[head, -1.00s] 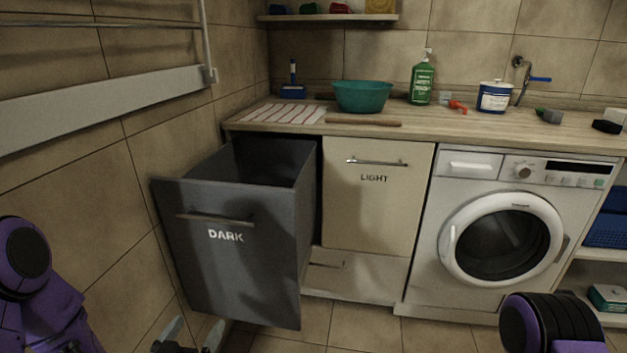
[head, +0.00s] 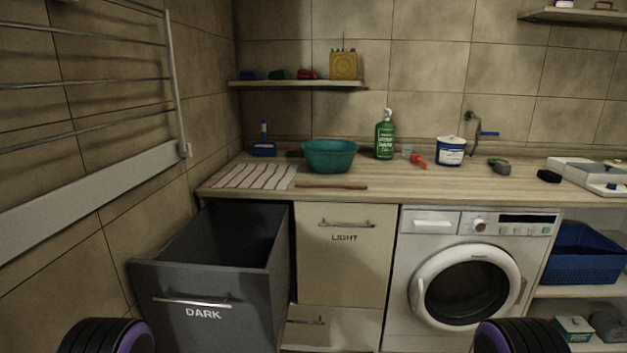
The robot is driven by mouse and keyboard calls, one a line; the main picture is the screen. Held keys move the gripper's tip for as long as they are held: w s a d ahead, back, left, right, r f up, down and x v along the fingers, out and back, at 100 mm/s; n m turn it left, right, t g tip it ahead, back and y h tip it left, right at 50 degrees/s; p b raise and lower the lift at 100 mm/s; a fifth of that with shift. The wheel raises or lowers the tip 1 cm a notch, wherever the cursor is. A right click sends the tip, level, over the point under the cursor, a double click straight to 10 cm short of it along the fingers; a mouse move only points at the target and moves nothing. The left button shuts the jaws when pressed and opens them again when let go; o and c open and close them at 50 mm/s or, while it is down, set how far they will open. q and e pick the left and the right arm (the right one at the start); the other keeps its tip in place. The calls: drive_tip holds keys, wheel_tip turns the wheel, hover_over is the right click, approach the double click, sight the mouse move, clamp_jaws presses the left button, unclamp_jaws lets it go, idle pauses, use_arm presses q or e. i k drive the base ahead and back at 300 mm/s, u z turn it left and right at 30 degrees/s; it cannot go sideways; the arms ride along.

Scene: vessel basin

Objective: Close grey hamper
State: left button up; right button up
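The grey hamper (head: 205,330) is a dark grey pull-out bin marked DARK, at the lower left of the head view. It stands pulled out from under the counter, and its open top shows. A metal bar handle (head: 192,301) runs across its front. The lower part of its front is cut off by the picture edge. Only a dark and purple piece of each of my arms shows at the bottom edge. Neither gripper is in view.
A closed cream LIGHT front (head: 345,260) is to the hamper's right, then a washing machine (head: 468,285). The wooden counter (head: 400,185) above holds a teal basin (head: 329,156) and bottles. A tiled wall (head: 75,285) with a drying rack (head: 170,80) is at left.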

sight(222, 283)
drive_tip(key=u, duration=0.05)
drive_tip(key=k, duration=1.1)
drive_tip(key=z, duration=0.7)
drive_tip(key=i, duration=1.35)
drive_tip(key=u, duration=0.65)
